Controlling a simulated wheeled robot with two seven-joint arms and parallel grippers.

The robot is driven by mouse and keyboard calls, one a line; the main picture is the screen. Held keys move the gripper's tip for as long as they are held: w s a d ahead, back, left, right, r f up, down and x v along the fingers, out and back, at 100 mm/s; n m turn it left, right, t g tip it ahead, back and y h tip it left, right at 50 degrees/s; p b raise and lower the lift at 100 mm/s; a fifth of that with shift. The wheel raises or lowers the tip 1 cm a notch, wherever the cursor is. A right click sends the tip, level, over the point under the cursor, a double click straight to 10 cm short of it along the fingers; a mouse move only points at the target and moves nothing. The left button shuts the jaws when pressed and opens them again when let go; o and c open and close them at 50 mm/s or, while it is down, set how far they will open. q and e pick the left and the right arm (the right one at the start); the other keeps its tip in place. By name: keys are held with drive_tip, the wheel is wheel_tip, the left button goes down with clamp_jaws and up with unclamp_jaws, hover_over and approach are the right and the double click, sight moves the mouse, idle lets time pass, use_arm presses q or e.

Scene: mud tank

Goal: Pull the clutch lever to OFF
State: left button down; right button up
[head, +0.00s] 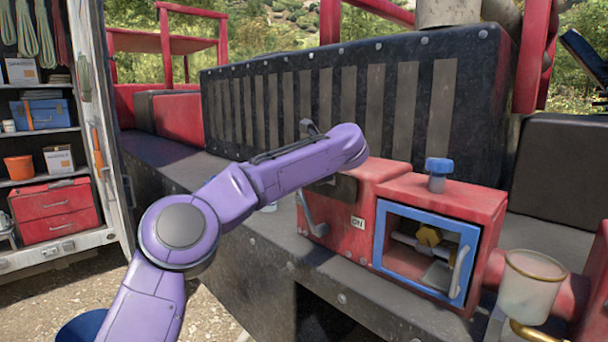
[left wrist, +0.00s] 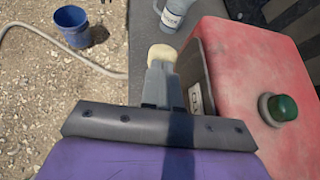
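In the head view my left arm reaches over a red box (head: 337,232) with a white ON label (head: 357,223). A bent grey handle (head: 311,215) shows at its left side; I cannot tell if this is the clutch lever. My left gripper is hidden there behind my arm. In the left wrist view its grey fingers (left wrist: 161,88) lie close together, beside a partly readable label (left wrist: 196,98) on the box. A cream rounded knob (left wrist: 161,55) is at their tips; whether they grip it is unclear. My right gripper is not in view.
A red housing with a blue-framed door (head: 381,230) and blue knob (head: 438,170) stands to the right, beside a cloudy cup (head: 532,285). The wrist view shows a green button (left wrist: 283,107), a grey jug (left wrist: 175,14) and a blue bucket (left wrist: 72,26) on gravel.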

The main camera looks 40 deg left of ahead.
use_arm(q)
drive_tip(key=v, duration=0.9)
drive_tip(key=shift+s+d+p, duration=0.15)
drive_tip(key=shift+d+p, duration=0.25)
drive_tip(key=shift+p, duration=0.05)
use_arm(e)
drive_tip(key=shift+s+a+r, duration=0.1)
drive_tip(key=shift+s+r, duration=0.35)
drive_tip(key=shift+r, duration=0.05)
use_arm(q)
drive_tip(key=shift+d, duration=0.1)
